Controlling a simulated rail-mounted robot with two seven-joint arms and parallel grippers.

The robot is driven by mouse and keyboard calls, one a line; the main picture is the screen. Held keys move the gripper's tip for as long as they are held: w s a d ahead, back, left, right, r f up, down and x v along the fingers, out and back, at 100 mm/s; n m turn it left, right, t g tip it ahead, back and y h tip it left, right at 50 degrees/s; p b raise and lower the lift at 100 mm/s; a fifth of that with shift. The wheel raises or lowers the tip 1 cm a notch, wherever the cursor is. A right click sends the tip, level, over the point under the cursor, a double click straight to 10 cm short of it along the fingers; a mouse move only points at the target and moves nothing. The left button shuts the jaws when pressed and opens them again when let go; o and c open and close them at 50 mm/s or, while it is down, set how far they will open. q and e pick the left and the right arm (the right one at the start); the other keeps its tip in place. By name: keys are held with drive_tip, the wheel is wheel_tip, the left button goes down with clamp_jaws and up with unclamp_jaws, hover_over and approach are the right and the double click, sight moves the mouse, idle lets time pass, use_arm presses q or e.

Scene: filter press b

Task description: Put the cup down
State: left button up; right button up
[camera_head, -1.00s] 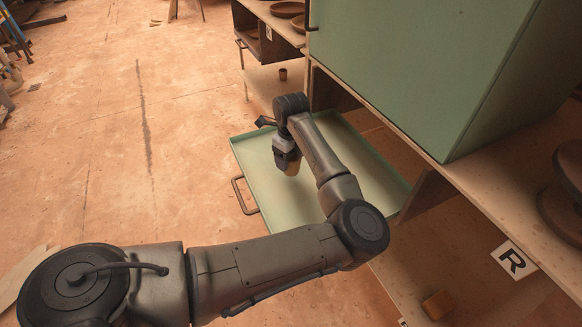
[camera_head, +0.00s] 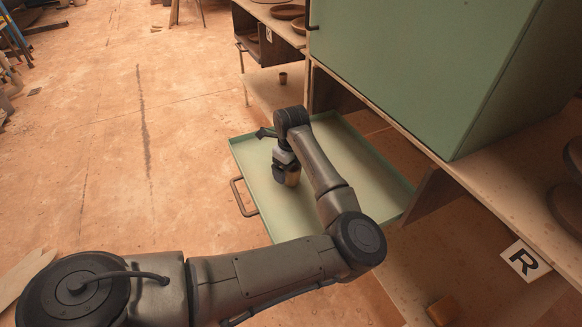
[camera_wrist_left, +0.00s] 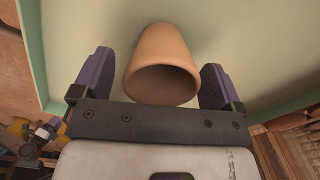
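The brown cup (camera_head: 293,178) shows at my left gripper (camera_head: 284,165), over the pale green tray (camera_head: 247,175). In the left wrist view the cup (camera_wrist_left: 160,55) lies between the two dark fingers of my left gripper (camera_wrist_left: 157,75), its open mouth towards the camera. The fingers stand apart, with a gap visible beside the cup at the left finger, so the gripper looks open around it. The cup's base appears at or close to the tray floor; exact contact is hard to see. My right gripper is not in view.
The tray has a raised rim and a side handle (camera_head: 243,197). A green cabinet (camera_head: 420,65) stands above it to the right. A small cup (camera_head: 283,78) is on a low shelf behind. An R sign (camera_head: 525,261) and a block (camera_head: 441,310) are at lower right.

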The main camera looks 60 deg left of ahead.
use_arm(q)
drive_tip(key=shift+o, duration=0.2)
drive_tip(key=shift+r+p, duration=0.45)
drive_tip(key=shift+r, duration=0.15)
wheel_tip(320, 180, up, 11)
drive_tip(key=p, duration=0.5)
drive_tip(key=shift+r+p, duration=0.15)
drive_tip(key=shift+p, duration=0.15)
